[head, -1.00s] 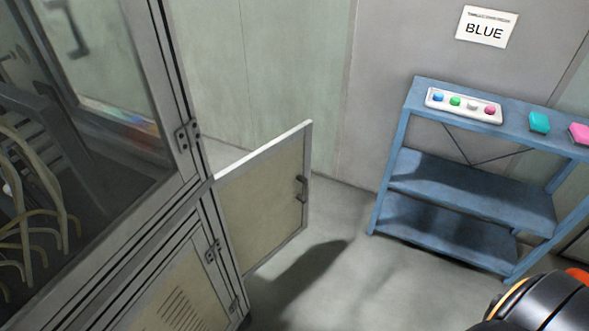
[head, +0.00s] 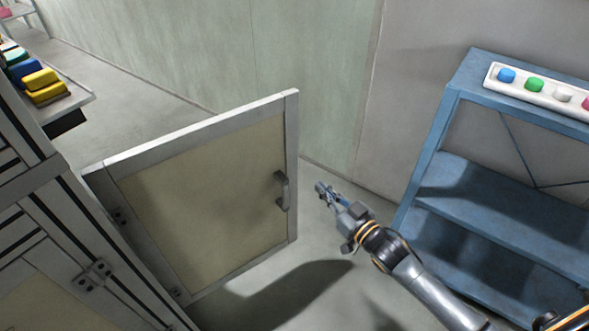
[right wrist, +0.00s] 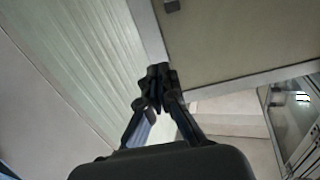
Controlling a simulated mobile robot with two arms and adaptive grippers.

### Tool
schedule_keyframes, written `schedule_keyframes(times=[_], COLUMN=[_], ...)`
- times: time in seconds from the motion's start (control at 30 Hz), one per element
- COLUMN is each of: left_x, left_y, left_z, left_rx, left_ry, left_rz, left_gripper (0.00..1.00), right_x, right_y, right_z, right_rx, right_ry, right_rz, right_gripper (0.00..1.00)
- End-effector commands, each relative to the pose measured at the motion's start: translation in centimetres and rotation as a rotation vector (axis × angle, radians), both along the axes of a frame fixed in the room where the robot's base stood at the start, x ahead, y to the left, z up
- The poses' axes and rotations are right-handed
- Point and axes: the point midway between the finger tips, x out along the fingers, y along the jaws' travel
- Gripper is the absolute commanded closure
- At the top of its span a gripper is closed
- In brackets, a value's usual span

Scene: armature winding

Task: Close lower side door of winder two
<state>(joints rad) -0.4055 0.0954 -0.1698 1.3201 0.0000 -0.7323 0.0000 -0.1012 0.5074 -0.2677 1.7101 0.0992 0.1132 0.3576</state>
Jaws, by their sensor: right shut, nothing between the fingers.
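The lower side door (head: 205,200) of the winder stands swung open in the head view, a beige panel in a light grey frame. Its dark handle (head: 282,190) is near the free edge on the right. The winder's frame (head: 75,240) is at the lower left, with hinges beside the door. My right gripper (head: 322,188) is shut and empty, just right of the door's free edge and apart from the handle. In the right wrist view the gripper (right wrist: 158,75) shows closed fingertips, with the door panel (right wrist: 225,35) above and to the right. My left gripper is not in view.
A blue shelf unit (head: 450,95) stands at the right, holding a white tray (head: 545,92) with coloured pieces. Yellow and blue blocks (head: 40,82) lie on a surface at the far left. The floor (head: 330,295) between door and shelf is clear.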

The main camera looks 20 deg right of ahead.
Motion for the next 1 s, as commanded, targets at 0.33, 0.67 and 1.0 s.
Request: schedule_keyframes(times=[0.33, 0.67, 1.0], left_x=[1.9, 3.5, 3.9], left_y=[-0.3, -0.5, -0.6], left_z=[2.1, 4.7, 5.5], left_rx=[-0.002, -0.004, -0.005], left_ry=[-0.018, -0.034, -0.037], left_rz=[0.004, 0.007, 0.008], left_gripper=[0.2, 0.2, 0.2], right_x=[6.6, 11.6, 12.5], right_y=[2.3, 4.1, 4.4], right_z=[0.1, -0.1, 0.0], right_rx=[0.0, -0.003, -0.002], right_ry=[-0.002, 0.001, 0.002], right_rz=[-0.002, -0.002, -0.002], right_gripper=[1.0, 1.0, 1.0])
